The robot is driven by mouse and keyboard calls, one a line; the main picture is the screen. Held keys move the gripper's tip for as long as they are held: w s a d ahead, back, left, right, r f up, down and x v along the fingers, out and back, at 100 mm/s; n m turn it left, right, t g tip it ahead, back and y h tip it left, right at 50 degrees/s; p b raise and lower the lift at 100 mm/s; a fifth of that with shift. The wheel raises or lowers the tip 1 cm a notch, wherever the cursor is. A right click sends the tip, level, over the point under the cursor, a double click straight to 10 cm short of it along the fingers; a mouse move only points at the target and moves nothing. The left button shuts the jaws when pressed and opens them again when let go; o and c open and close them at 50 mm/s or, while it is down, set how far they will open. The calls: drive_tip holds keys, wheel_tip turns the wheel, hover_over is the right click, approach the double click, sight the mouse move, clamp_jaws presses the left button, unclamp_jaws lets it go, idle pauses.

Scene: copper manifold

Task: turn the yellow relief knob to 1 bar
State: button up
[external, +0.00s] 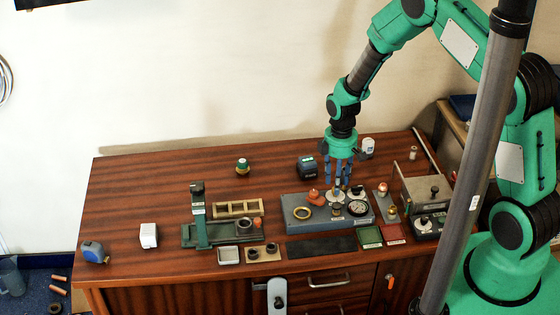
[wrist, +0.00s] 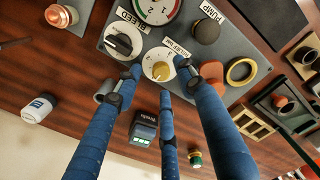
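The yellow relief knob (wrist: 160,71) sits at the centre of a round white dial with dark numbers, on the grey manifold block (wrist: 228,95). Which number the knob points to is too small to read. My gripper (wrist: 159,80) has three blue fingers, spread apart and pointing at the dial. Their tips are around the knob, with gaps between them and it; I see no clear contact. In the external view, my gripper (external: 339,184) hangs over the manifold block (external: 295,226) with its fingers down, hiding much of the knob. A round gauge (external: 358,208) is beside the dial.
Close to the dial in the wrist view are a black bleed knob (wrist: 122,43), a dark pump knob (wrist: 206,31), an orange-red part (wrist: 211,70) and a brass ring (wrist: 241,71). A green fixture (external: 203,235) stands left of the block. The table's back left is mostly clear.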

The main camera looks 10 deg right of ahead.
wheel_tip(320, 180, up, 10)
idle(0.5)
idle(0.5)
drive_tip(key=s+d+r+m+t, duration=0.1)
drive_tip(key=s+d+r+m, duration=0.3)
drive_tip(key=r, duration=0.6)
drive_tip(key=s+d+r+m+t, duration=0.1)
drive_tip(key=s+d+r, duration=0.1)
drive_tip(key=d+r, duration=0.6)
drive_tip(key=s+d+r+m+t, duration=0.1)
drive_tip(key=s+d+r+m, duration=0.15)
drive_tip(key=r, duration=0.95)
drive_tip(key=s+d+r+m+t, duration=0.1)
drive_tip(key=s+d+r+m, duration=0.1)
drive_tip(key=s, duration=0.5)
drive_tip(key=s+d+r+m+b, duration=0.1)
drive_tip(key=s+d+r+m, duration=0.2)
drive_tip(key=s, duration=0.5)
drive_tip(key=s+d+r+m+t, duration=0.1)
drive_tip(key=s+d+r+m, duration=0.1)
drive_tip(key=s+d+r, duration=0.3)
drive_tip(key=s, duration=0.2)
drive_tip(key=shift+s+d+m+t, duration=0.15)
drive_tip(key=shift+s+m+t, duration=0.15)
drive_tip(key=shift+s+m, duration=0.05)
